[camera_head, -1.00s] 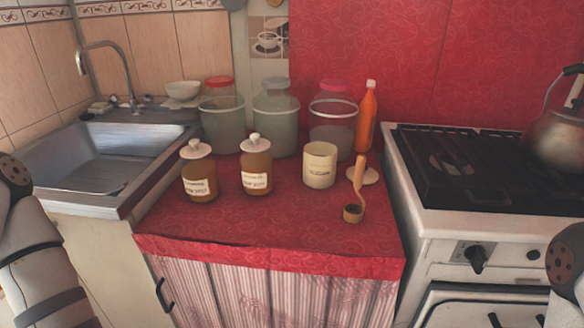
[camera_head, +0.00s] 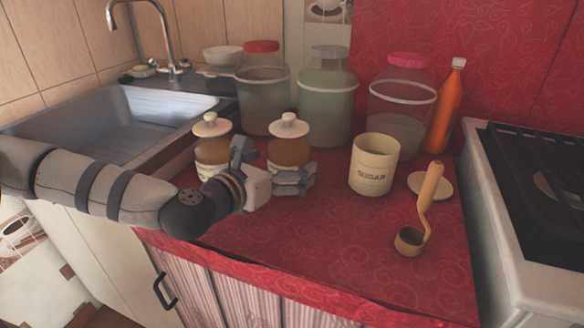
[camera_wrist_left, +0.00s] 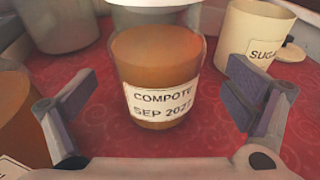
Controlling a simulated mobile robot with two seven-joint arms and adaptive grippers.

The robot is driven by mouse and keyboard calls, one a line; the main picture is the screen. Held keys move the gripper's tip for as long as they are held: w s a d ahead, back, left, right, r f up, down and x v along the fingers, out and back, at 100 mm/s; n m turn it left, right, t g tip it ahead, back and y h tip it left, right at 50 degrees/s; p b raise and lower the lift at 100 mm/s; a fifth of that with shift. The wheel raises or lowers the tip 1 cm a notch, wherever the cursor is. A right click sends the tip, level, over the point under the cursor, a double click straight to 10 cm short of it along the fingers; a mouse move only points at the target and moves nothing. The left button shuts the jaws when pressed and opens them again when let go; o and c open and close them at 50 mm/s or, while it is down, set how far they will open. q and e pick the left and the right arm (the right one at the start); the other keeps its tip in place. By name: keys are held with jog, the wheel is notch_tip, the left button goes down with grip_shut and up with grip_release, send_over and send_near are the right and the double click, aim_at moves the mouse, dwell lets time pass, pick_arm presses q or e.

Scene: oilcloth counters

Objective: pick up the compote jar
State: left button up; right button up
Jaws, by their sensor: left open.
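The compote jar (camera_head: 289,151) is an amber jar with a white knobbed lid, upright on the red oilcloth counter. In the left wrist view the compote jar (camera_wrist_left: 155,70) carries a white label reading COMPOTE. My left gripper (camera_head: 267,168) is open at the front of this jar, and in the head view it hides part of the lower jar. In the left wrist view its two fingers stand apart on either side of the jar, with gaps visible. My right gripper is not in view.
A similar amber jar (camera_head: 212,150) stands close on the left. A sugar canister (camera_head: 373,165) is to the right, with a ladle (camera_head: 424,215) and a round lid (camera_head: 430,186). Large glass jars (camera_head: 326,95) and an orange bottle (camera_head: 446,110) stand behind.

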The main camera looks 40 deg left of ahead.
pick_arm(q)
jog(key=w, duration=0.3)
jog(key=shift+w+a+f, duration=0.2)
jog(key=shift+w+f, duration=0.1)
jog(key=shift+f, duration=0.05)
jog(key=c, duration=1.8)
jog(key=shift+r, duration=0.2)
jog(key=shift+c, duration=1.1)
